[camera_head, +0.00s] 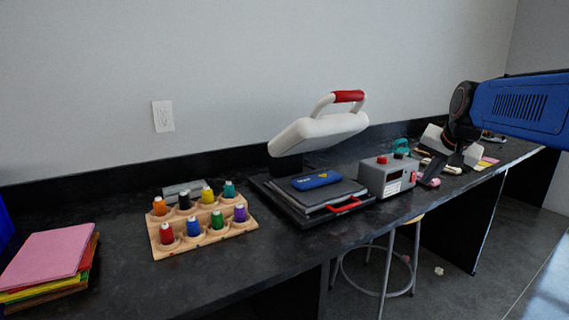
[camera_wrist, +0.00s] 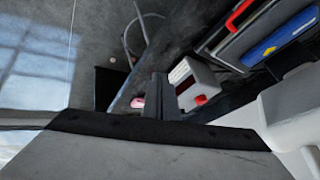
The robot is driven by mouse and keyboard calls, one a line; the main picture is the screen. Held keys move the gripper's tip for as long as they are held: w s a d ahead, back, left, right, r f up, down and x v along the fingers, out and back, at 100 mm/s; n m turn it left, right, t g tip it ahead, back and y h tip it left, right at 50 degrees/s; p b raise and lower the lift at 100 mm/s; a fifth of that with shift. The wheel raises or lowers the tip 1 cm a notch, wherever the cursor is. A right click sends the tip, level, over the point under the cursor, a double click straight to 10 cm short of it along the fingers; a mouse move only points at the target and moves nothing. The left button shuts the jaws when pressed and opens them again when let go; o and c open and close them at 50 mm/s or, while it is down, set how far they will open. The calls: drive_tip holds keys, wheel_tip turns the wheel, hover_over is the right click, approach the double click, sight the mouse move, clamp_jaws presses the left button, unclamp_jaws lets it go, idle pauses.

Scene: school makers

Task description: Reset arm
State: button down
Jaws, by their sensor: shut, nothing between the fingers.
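My gripper (camera_head: 430,180) is at the right of the head view, at the end of my blue arm, which reaches in from the right edge. It is in front of the black counter's right part and points downward. In the wrist view my gripper (camera_wrist: 158,82) shows its dark fingers close together with nothing between them. The same box (camera_wrist: 192,84) is beside the fingers in the wrist view.
A heat press (camera_head: 318,134) stands open on the counter (camera_head: 300,250), a blue object (camera_head: 316,179) on its lower plate. A wooden rack (camera_head: 205,236) of thread spools and folded cloths (camera_head: 47,256) are farther left. A stool (camera_head: 385,262) stands below. Small items lie behind my gripper.

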drive_tip(key=s+a+f+n, duration=0.2)
drive_tip(key=s+f, duration=0.4)
drive_tip(key=s, duration=0.4)
drive_tip(key=s+a+f+n+g, duration=0.1)
drive_tip(key=s+a+f+n, duration=0.2)
drive_tip(key=s, duration=0.7)
drive_tip(key=s+a+f+n+g, duration=0.1)
drive_tip(key=s+a+f, duration=0.4)
drive_tip(key=s+f, duration=0.5)
drive_tip(key=shift+a+n+y, duration=0.25)
drive_tip(key=shift+n+y, duration=0.05)
drive_tip(key=shift+n, duration=0.4)
drive_tip(key=shift+f, duration=0.1)
